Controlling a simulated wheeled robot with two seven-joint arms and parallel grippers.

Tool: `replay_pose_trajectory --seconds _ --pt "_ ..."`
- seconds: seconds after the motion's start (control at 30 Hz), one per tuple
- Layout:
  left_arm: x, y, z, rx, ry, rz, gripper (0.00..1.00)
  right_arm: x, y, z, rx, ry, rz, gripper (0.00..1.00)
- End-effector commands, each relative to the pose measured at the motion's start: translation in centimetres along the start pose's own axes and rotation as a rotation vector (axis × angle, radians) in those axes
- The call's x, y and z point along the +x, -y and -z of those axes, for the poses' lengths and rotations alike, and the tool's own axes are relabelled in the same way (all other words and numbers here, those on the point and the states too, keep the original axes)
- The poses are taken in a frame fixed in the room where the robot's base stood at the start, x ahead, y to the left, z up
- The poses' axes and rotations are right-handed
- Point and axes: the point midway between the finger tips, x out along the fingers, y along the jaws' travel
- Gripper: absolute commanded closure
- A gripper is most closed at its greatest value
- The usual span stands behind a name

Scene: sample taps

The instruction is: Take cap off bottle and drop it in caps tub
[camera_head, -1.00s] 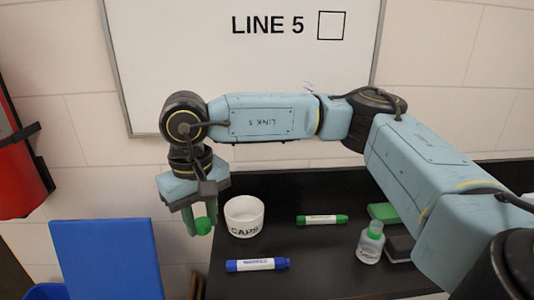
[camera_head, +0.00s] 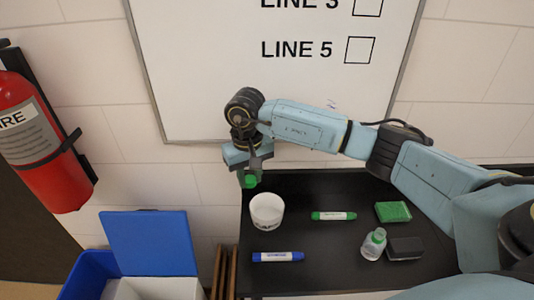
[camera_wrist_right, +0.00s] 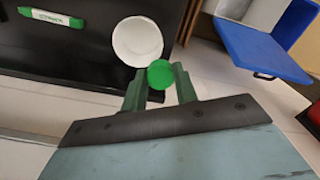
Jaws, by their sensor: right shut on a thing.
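My right gripper (camera_head: 249,179) is shut on a green round cap (camera_head: 250,182), which also shows between the fingertips in the wrist view (camera_wrist_right: 160,74). The white caps tub (camera_head: 267,210) stands at the table's left end. In the head view the cap is above and left of the tub's rim. In the wrist view the open tub (camera_wrist_right: 137,41) lies just beyond the cap, slightly left. The clear bottle (camera_head: 371,248) stands upright at the table's right, with green at its top; I cannot tell if that is a ring. My left gripper is out of view.
A green marker (camera_head: 334,216), a blue marker (camera_head: 278,257), a green block (camera_head: 393,212) and a dark block (camera_head: 405,248) lie on the black table (camera_head: 320,275).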

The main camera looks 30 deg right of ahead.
Motion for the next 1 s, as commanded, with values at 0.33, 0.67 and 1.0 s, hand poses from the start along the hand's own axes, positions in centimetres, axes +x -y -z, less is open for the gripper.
replay_pose_trajectory --seconds 0.33,0.67,1.0 --pt "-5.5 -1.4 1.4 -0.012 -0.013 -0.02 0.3 0.8 -3.9 -1.0 0.065 0.002 0.0 0.98" --pt "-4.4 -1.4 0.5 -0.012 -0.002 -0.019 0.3 3.3 -4.2 -1.1 0.07 -0.001 0.001 0.98" --pt "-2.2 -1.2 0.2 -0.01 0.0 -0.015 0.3 7.4 -4.2 -1.1 0.07 0.001 0.002 0.98"
